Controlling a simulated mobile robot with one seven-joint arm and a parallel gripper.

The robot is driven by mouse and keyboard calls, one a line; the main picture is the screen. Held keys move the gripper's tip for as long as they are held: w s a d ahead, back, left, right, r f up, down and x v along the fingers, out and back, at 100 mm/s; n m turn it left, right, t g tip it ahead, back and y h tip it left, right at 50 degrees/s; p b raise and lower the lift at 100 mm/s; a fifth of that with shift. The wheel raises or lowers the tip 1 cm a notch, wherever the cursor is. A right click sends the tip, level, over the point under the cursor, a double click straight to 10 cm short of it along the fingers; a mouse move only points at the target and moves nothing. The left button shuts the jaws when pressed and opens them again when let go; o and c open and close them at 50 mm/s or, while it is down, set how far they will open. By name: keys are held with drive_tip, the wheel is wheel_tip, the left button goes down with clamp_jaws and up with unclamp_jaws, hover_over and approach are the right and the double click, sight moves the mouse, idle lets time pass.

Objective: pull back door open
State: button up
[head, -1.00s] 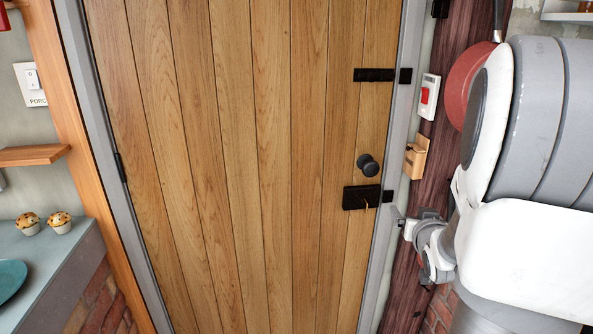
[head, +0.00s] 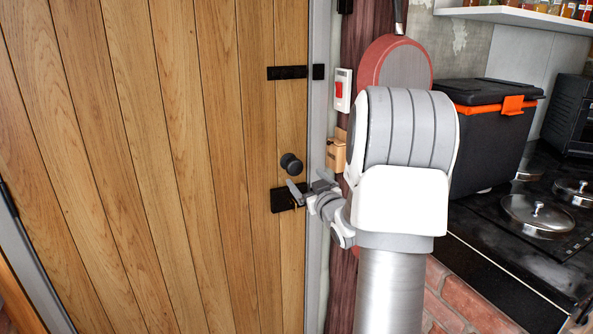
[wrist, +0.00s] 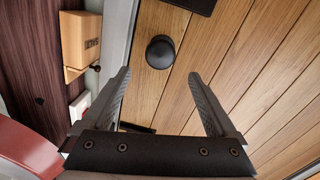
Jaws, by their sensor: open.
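The wooden plank door (head: 190,150) stands shut in its grey frame. Its round black knob (head: 291,164) is on the right side, with a black bolt (head: 287,72) above it and a black lock plate (head: 280,200) just below. My gripper (head: 305,188) is in front of the lock plate, just under the knob, and partly covers the plate. In the wrist view the knob (wrist: 160,52) lies just beyond and between the two spread fingertips of my gripper (wrist: 160,75). The fingers are open and empty, and no contact with the knob shows.
A red wall switch (head: 342,89) and a small wooden box (head: 336,153) are on the wall right of the door frame. A red pan (head: 385,62) hangs behind my arm. A black box (head: 490,135) and a hob with lidded pans (head: 540,214) stand at the right.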

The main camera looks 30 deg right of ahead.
sight(296, 168)
drive_tip(key=x, duration=0.7)
drive_tip(key=shift+w+d, duration=0.1)
drive_tip(key=shift+w, duration=0.3)
clamp_jaws()
